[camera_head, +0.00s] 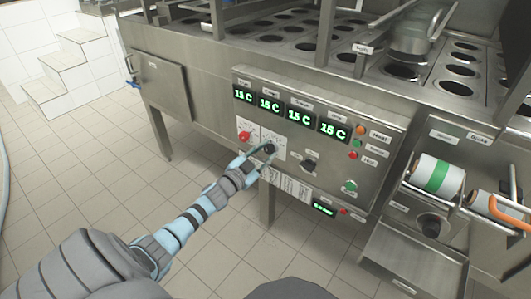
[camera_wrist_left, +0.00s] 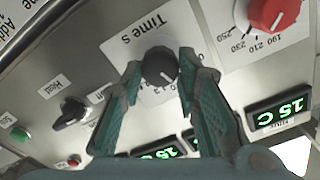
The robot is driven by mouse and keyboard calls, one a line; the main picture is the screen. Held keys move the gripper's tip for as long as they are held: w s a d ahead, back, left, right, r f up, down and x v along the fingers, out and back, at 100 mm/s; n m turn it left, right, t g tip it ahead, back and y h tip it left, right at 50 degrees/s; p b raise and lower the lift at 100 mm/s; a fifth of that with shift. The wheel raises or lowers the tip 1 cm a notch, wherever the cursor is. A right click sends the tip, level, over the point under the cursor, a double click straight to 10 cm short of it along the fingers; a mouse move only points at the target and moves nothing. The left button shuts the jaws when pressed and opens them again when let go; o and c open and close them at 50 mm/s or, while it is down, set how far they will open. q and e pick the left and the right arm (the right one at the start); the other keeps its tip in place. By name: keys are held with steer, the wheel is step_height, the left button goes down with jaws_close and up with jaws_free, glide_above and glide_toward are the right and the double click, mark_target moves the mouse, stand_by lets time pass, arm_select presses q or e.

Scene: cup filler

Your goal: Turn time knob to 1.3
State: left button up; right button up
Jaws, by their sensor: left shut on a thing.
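The time knob (camera_wrist_left: 160,67) is a round black dial on a white label reading "Time S" in the left wrist view. In the head view it is the small dark knob (camera_head: 269,148) on the steel control panel (camera_head: 375,180). My left gripper (camera_head: 261,153) reaches it from the lower left. In the left wrist view its two teal fingers (camera_wrist_left: 160,62) stand on either side of the knob and are shut on it. A light pointer line shows on the knob's face. The fingers hide part of the scale, so the exact setting cannot be read. My right gripper is not in view.
A red knob (camera_head: 244,136) with a numbered scale sits close beside the time knob. Another black knob (camera_head: 310,164), a green button (camera_head: 350,186) and green displays (camera_head: 289,112) surround it. A roll with a green band (camera_head: 438,177) is at right. Tiled floor (camera_head: 90,170) is clear at left.

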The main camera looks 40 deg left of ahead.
arm_select(q)
steer(key=m, duration=0.4)
steer(key=shift+f+m+b, duration=0.2)
steer(key=shift+m+b, duration=0.1)
steer(key=shift+b, duration=0.1)
steer(key=shift+m, duration=0.9)
steer(key=shift+m+b, duration=0.55)
steer(key=shift+m, duration=0.95)
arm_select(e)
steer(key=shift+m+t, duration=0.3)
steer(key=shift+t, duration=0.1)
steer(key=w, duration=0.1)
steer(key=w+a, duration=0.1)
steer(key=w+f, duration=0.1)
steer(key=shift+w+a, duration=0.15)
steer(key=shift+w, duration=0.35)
arm_select(q)
steer(key=o, duration=0.9)
steer(key=shift+c, duration=0.2)
steer(key=o, duration=0.3)
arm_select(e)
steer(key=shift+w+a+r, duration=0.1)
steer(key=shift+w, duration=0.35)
